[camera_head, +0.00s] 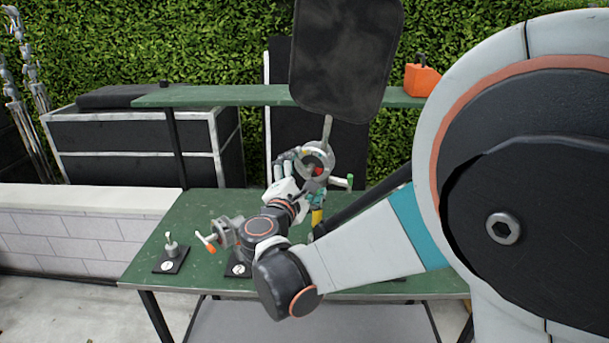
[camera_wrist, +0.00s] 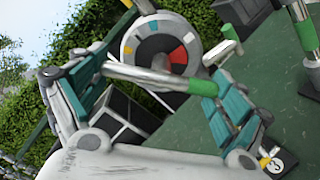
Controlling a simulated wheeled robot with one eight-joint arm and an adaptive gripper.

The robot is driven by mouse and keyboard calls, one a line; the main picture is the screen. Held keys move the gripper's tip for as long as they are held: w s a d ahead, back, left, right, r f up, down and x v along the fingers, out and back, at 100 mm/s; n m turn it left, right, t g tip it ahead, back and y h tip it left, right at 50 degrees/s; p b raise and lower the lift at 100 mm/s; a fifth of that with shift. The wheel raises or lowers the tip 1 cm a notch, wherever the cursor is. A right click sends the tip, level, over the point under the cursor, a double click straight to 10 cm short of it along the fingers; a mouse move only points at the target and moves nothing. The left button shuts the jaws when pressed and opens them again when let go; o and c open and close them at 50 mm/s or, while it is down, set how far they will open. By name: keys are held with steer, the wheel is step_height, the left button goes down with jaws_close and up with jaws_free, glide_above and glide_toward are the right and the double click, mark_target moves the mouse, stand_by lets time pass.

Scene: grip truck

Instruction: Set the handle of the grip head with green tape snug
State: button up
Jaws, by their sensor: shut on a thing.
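The grip head (camera_head: 316,158) is a round grey head below a black flag (camera_head: 347,55). In the wrist view its round face (camera_wrist: 160,50) shows red, grey and dark sectors. Its metal bar handle (camera_wrist: 150,76) has a green-taped end (camera_wrist: 201,86) and crosses between my finger pads. The green end also shows in the head view (camera_head: 349,181). My gripper (camera_head: 300,172) is at the head, and its teal-padded fingers (camera_wrist: 165,72) are shut on the handle. The exact contact with the far pad is partly hidden. I cannot tell how tight the handle is.
A grip head with orange tape (camera_head: 226,234) stands on the green table (camera_head: 200,205), left of my gripper. A small post on a black plate (camera_head: 171,257) is farther left. A green shelf (camera_head: 215,96) with an orange box (camera_head: 421,80) runs behind. My arm covers the table's right side.

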steer(key=m, duration=0.3)
steer(key=shift+m+b, duration=0.3)
steer(key=shift+r+m, duration=0.15)
steer(key=shift+m, duration=1.65)
steer(key=o, duration=0.8)
